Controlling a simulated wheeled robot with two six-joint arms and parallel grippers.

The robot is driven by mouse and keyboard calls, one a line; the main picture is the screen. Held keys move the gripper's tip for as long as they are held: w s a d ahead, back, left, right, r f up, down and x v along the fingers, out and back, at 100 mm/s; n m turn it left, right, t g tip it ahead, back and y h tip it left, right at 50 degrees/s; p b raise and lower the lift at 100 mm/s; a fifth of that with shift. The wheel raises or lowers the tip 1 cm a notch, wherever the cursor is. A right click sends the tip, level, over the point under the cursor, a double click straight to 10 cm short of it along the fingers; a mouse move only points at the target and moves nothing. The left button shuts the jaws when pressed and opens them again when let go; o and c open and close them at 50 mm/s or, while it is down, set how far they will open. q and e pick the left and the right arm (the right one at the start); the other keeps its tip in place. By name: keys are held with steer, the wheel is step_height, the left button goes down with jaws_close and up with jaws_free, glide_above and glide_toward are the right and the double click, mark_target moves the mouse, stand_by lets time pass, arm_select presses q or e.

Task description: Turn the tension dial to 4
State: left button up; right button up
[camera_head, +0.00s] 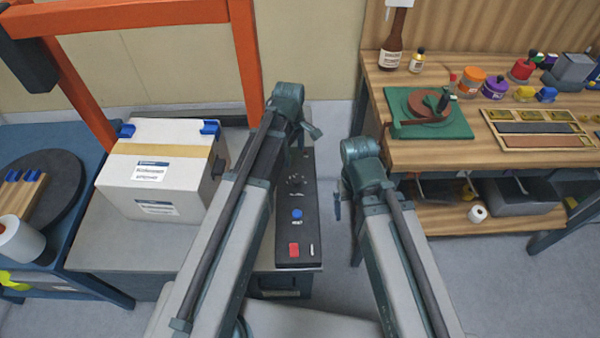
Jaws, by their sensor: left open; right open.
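A black control panel (311,215) lies between my two arms. It carries a small dark dial (295,181) with pale marks around it, too small to read. My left gripper (312,131) is open near the panel's far end, above and apart from the dial in the picture, and partly hidden behind its own arm. My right gripper (337,205) is open just right of the panel, seen edge-on and touching nothing that I can see.
A wooden workbench (430,150) with tools and jars stands at right. Bare floor lies between.

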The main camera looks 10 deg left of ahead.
mark_target(296, 178)
arm_select(q)
steer(key=f+b, duration=0.8)
steer(key=f, duration=0.1)
steer(key=f+b, duration=0.4)
steer(key=b, duration=0.1)
steer(key=shift+w+d+f, duration=0.15)
steer(key=shift+w+f, duration=0.1)
steer(key=shift+w, duration=0.1)
steer(key=shift+r, duration=0.1)
jaws_close()
